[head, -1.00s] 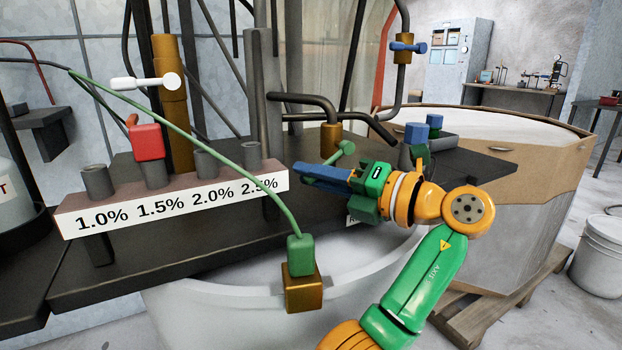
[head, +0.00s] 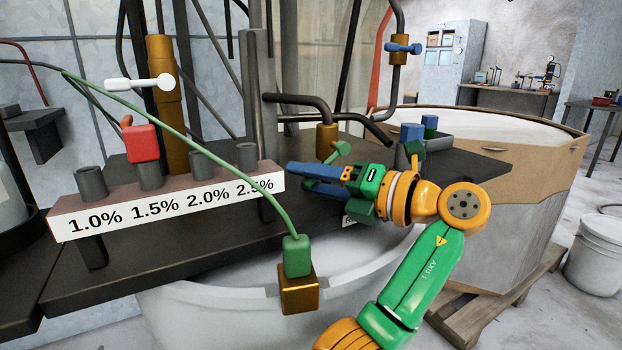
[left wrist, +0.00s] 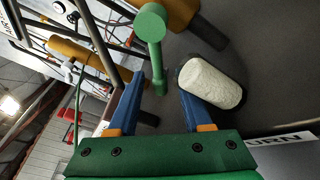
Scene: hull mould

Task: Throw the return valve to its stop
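The return valve has a green lever with a round knob (head: 341,148) on a brass body (head: 326,140), at the black deck's middle. In the left wrist view the green lever (left wrist: 152,30) stands ahead of the fingers, its stem reaching toward the gap between them. My left gripper (head: 306,178) has two blue fingers spread apart just in front of and below the lever. Its fingers (left wrist: 158,92) are open with nothing clamped between them; I cannot tell whether one touches the lever. A label ending in "URN" (left wrist: 285,140) shows beside it. My right gripper is not in view.
A green hose coupling (head: 296,256) sits on a brass block at the white tub's rim. A rack marked with percentages (head: 170,208) is at left, with a red coupling (head: 141,143). Black pipes stand behind. A white-ended roller (left wrist: 212,82) lies near the right finger.

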